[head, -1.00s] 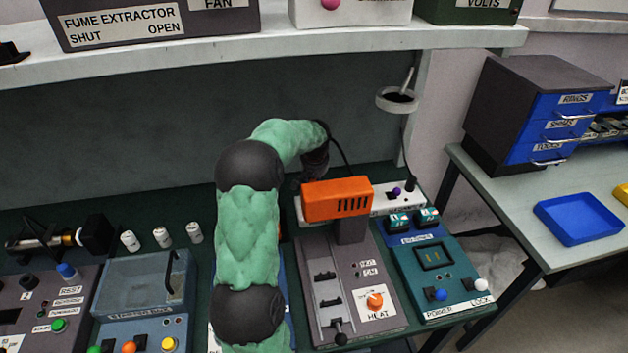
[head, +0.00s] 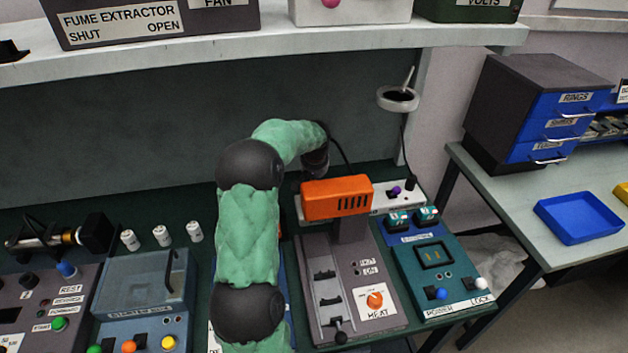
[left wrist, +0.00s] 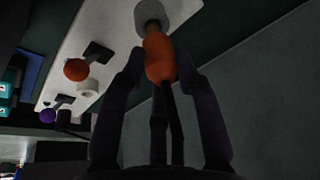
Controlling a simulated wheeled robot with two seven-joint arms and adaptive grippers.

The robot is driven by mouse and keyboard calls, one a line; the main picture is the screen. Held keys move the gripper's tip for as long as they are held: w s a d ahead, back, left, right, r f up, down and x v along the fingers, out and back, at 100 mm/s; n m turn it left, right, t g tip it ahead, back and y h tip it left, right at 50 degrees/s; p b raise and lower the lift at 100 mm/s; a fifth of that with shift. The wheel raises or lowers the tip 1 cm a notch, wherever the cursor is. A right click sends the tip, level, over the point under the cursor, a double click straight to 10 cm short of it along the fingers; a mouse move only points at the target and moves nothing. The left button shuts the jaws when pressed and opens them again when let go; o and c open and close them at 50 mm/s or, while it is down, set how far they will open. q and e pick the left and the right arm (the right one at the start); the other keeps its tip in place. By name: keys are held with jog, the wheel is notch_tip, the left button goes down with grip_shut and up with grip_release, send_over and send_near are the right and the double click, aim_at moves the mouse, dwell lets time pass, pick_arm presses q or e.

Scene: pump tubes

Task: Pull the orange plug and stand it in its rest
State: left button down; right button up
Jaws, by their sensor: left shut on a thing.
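In the left wrist view the orange plug (left wrist: 157,46) is between the fingers of my left gripper (left wrist: 159,68), which is shut on it. A dark cord runs from the plug back between the fingers. The plug's far end meets a round grey socket (left wrist: 150,12) on a white strip (left wrist: 112,28); I cannot tell how far it is seated. In the head view the white strip (head: 413,193) shows behind the orange-headed heat machine (head: 337,198), which hides the plug and my fingertips. My right gripper is not in view.
On the strip are an orange knob (left wrist: 76,69) and a purple knob (left wrist: 47,115). A teal device (head: 437,270) stands right of the heat machine. A shelf (head: 300,48) overhangs the bench. A small ring holder (head: 398,98) hangs near the wall.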

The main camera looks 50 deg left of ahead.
pick_arm(q)
jog(key=shift+f+b, duration=0.8)
jog(key=shift+f, duration=0.55)
jog(key=c, duration=0.8)
grip_release()
notch_tip(320, 180, up, 10)
dwell(0.7)
